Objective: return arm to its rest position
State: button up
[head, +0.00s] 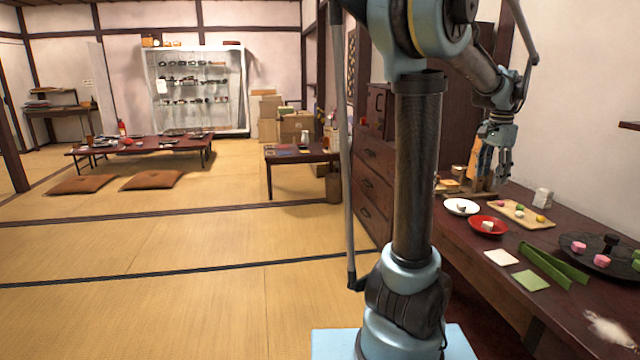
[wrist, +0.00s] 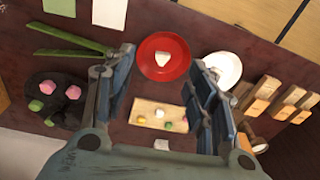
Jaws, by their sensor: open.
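My gripper (head: 494,160) is raised above the far part of the dark counter at the right in the head view, pointing down. In the wrist view my gripper (wrist: 160,90) is open, with its two fingers well apart and nothing between them held. Below it in the wrist view lie a red plate (wrist: 180,66) with a white piece and a wooden board (wrist: 140,108) with several small sweets. My arm's column stands upright in the middle of the head view and hides part of the counter and chest.
The dark counter (head: 475,262) also carries a white plate (head: 454,203), a black tray (head: 590,262) with pink sweets, green strips (head: 560,268), and paper squares. Wooden blocks (wrist: 262,98) stand right in the wrist view. A drawer chest (head: 372,185) stands behind my column.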

jog(key=s+a+f+n, duration=0.2)
jog(key=a+f+n, duration=0.15)
jog(key=a, duration=0.75)
jog(key=s+a+f+n, duration=0.3)
jog(key=a+n, duration=0.1)
jog(key=a, duration=0.7)
jog(key=s+a+f+n+t, duration=0.1)
jog(key=s+a+f+n, duration=0.7)
jog(key=s+a+f, duration=0.3)
jog(key=shift+a+f+t+y, duration=0.3)
jog(key=shift+a+f, duration=0.6)
jog(key=shift+f, duration=0.05)
jog(key=shift+s, duration=0.1)
